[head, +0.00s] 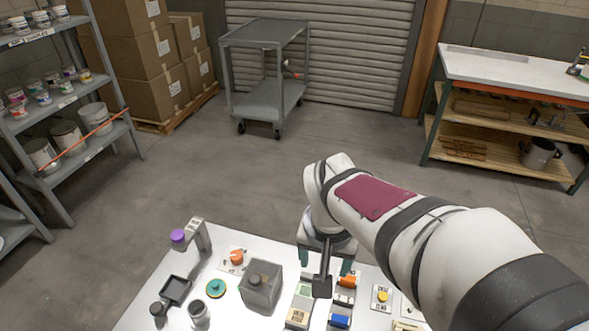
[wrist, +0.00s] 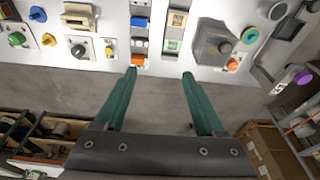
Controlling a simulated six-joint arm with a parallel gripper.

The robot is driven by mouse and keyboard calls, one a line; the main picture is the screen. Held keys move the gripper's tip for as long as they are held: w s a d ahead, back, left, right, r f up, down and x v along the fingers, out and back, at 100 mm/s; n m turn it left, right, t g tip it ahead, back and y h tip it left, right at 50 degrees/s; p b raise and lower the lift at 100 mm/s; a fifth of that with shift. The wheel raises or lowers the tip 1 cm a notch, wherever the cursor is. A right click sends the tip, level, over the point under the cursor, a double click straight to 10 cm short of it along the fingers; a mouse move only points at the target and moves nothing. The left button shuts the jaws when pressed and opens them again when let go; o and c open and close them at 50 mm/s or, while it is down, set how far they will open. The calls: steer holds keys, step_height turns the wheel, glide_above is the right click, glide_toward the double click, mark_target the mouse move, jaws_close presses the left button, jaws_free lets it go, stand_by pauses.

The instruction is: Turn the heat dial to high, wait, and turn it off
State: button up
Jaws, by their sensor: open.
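An orange knob (head: 237,257) stands on a small marked plate on the white table. It also shows in the wrist view (wrist: 232,65). A grey box (head: 262,292) with a dark knob (wrist: 225,47) on it stands beside that plate. I cannot read any label, so I cannot tell which knob is the heat dial. My gripper (head: 325,262) is above the table's far edge, to the right of both knobs in the head view. In the wrist view its green fingers (wrist: 160,73) are apart with nothing between them. The left fingertip appears near an orange rocker (wrist: 137,60).
The white table (head: 152,308) also holds a purple-topped post (head: 178,237), a teal ring (head: 215,288), a black tray (head: 175,290), switches and a yellow button (head: 382,296). A cart (head: 265,100), shelves and a workbench stand beyond, with clear floor between.

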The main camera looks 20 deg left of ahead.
steer(key=w+a+f+n, duration=0.3)
steer(key=a, duration=0.7)
steer(key=n+t+y, duration=0.2)
glide_toward(236, 256)
steer(key=x, duration=0.9)
steer(key=shift+w, duration=0.1)
steer(key=shift+c, duration=0.2)
jaws_close()
